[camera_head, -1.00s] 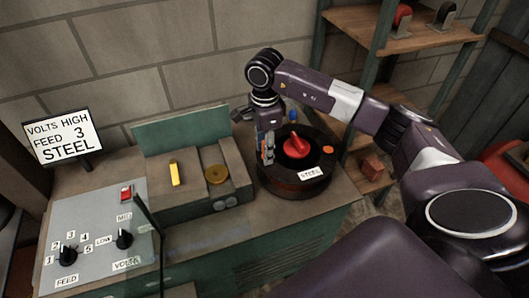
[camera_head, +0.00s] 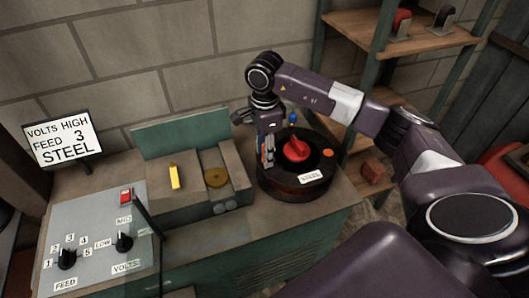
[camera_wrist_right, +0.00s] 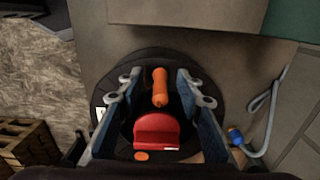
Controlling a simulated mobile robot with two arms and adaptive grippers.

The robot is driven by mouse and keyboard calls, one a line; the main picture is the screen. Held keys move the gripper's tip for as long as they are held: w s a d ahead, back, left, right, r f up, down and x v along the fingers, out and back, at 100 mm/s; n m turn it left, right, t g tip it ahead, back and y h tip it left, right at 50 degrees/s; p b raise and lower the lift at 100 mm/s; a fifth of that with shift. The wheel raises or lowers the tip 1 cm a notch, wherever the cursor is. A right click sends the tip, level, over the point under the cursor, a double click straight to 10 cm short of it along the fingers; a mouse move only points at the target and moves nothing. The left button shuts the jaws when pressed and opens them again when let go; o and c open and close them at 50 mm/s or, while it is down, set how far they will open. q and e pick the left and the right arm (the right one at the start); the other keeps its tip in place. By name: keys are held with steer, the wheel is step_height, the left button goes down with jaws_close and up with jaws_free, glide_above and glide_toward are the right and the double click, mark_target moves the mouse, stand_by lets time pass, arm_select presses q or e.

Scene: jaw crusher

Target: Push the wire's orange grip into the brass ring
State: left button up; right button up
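The orange grip (camera_wrist_right: 160,87) stands out over a round black drum (camera_wrist_right: 150,58) in the right wrist view, beyond a red knob (camera_wrist_right: 157,131). My right gripper (camera_wrist_right: 157,82) is open, with its fingertips on either side of the orange grip and a visible gap on both sides. In the head view my right gripper (camera_head: 267,150) is low at the left side of the drum. A brass-coloured round piece (camera_head: 216,177), likely the brass ring, sits on the grey machine block left of the drum. I cannot make out the wire's run. My left gripper is out of view.
A yellow lever (camera_head: 175,177) stands on the block left of the brass piece. A control panel (camera_head: 95,235) with knobs lies at the front left. A grey cable (camera_wrist_right: 265,115) with a blue end lies right of the drum. A shelf (camera_head: 345,30) stands behind right.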

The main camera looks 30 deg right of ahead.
stand_by(0.4)
jaws_close()
stand_by(0.4)
steer(key=shift+r+p, duration=1.6)
steer(key=shift+r, duration=1.4)
